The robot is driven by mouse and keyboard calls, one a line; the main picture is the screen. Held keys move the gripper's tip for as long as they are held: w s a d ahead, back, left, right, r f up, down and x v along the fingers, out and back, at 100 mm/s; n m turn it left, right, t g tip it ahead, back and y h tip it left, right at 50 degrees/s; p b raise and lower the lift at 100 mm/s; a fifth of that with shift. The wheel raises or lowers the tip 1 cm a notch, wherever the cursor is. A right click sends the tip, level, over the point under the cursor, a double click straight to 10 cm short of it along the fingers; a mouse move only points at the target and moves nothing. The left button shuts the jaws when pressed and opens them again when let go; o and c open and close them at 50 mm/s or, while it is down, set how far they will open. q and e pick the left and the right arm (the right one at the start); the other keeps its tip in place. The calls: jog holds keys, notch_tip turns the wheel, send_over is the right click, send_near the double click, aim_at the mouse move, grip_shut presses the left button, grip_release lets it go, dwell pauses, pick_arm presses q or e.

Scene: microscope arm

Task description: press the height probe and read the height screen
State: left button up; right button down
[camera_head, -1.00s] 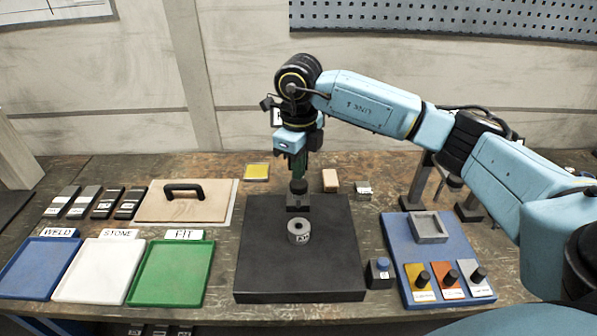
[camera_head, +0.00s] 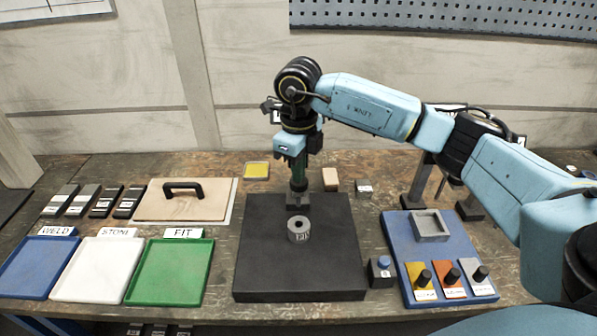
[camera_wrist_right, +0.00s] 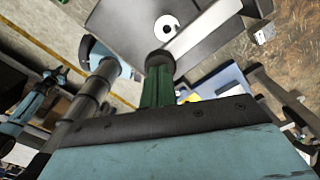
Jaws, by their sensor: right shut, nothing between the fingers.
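My right gripper (camera_head: 298,184) is shut with nothing between its green fingers. It points straight down over the back of the dark plate (camera_head: 335,270). Its fingertips meet the top of the height probe, whose grey block (camera_head: 298,201) shows just below them; the probe's dark knob is mostly covered. A grey ring (camera_head: 299,230) with a hole stands on the plate in front of the probe; it also shows in the right wrist view (camera_wrist_right: 167,27). A dark, white-marked piece (camera_head: 275,112) shows behind my wrist; I cannot tell whether it is the height screen. No reading is legible.
Blue (camera_head: 38,268), white (camera_head: 95,270) and green (camera_head: 170,272) trays stand at the left. A wooden board with a handle (camera_head: 184,200) lies behind them. A small box with a blue button (camera_head: 381,272) and a blue panel (camera_head: 440,255) stand at the right.

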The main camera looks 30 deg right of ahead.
aim_at(299, 188)
jog(key=shift+f+b, duration=1.9)
jog(key=shift+f, duration=0.9)
jog(key=shift+r, duration=0.1)
jog(key=shift+r+p, duration=2.4)
jog(key=shift+r, duration=1.2)
